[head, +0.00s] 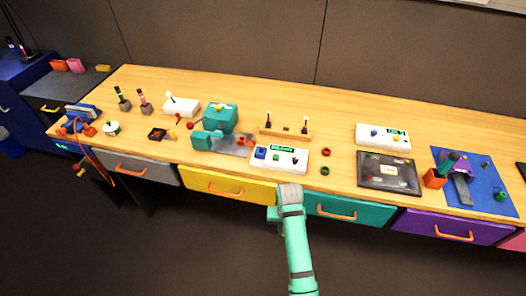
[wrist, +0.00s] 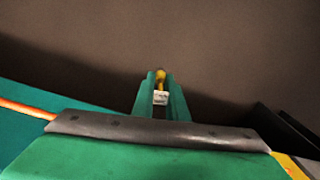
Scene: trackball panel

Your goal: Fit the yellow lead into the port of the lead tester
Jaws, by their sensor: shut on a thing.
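My gripper (wrist: 161,98) is shut on the yellow lead (wrist: 161,76). In the wrist view, its yellow end and a pale block show between the two green fingers. In the head view, my gripper (head: 274,214) is low in front of the bench, by the gap between the yellow and teal drawers; the lead cannot be made out there. A white box with a green display (head: 280,158) stands at the bench's front edge above my gripper. A similar white box (head: 383,137) stands farther right. I cannot tell which is the lead tester, and no port is clear.
The yellow drawer (head: 228,185) and teal drawer (head: 343,207) have orange handles. Red and green rings (head: 325,170) lie right of the nearer white box. A dark tray (head: 390,176) and blue mat (head: 482,204) are farther right. A teal machine (head: 220,118) stands left.

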